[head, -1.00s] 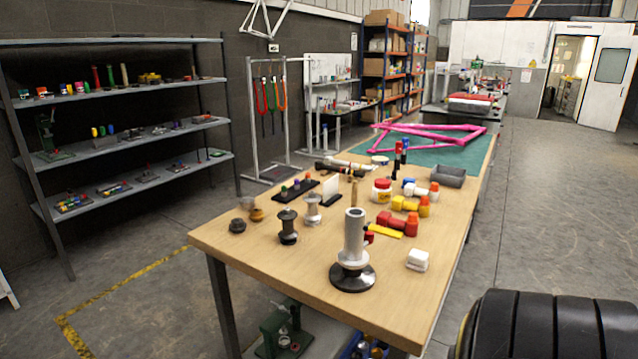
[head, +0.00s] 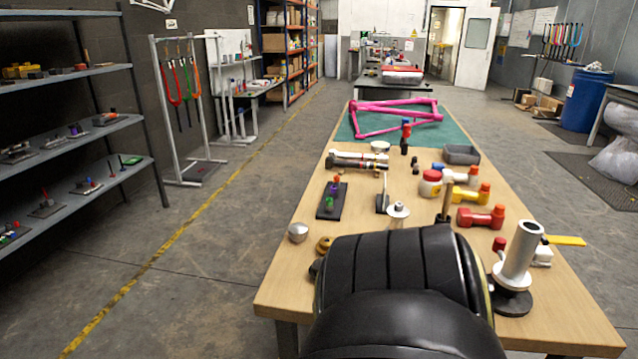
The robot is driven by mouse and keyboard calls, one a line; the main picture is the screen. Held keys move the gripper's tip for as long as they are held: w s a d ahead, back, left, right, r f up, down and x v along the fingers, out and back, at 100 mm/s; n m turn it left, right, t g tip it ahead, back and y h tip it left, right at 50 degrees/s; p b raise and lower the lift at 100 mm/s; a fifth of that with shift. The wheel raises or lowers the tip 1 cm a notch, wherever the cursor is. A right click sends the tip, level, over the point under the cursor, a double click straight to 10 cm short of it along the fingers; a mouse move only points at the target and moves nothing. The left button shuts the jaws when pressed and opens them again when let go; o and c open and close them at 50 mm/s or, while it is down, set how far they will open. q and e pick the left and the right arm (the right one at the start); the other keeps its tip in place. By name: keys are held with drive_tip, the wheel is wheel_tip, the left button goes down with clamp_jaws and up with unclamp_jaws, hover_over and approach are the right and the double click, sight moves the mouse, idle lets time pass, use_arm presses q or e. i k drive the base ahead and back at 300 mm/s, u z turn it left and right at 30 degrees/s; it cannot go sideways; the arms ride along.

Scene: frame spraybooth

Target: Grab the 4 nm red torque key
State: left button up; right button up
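On the wooden workbench (head: 280,296), a red hammer-shaped tool with an orange end (head: 480,217) lies right of centre. A yellow one of the same shape (head: 466,195) lies behind it, and a white one with an orange end (head: 458,175) lies farther back. A black holder (head: 326,214) with small red, purple and green knobs stands to the left. I cannot read any torque marking, so I cannot tell which red item is the 4 nm key. A thick black segment of my arm covers the bench's near middle. Neither gripper is in view.
A grey metal post on a black base (head: 518,262) stands at the bench's near right. A red-lidded white jar (head: 430,183), a grey bin (head: 461,154) and a pink frame (head: 395,115) on a green mat are farther back. Floor left of the bench is clear.

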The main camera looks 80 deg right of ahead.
sight(407, 129)
drive_tip(key=i, duration=1.5)
drive_tip(key=z, duration=2.2)
drive_tip(key=i, duration=1.1)
drive_tip(key=z, duration=2.2)
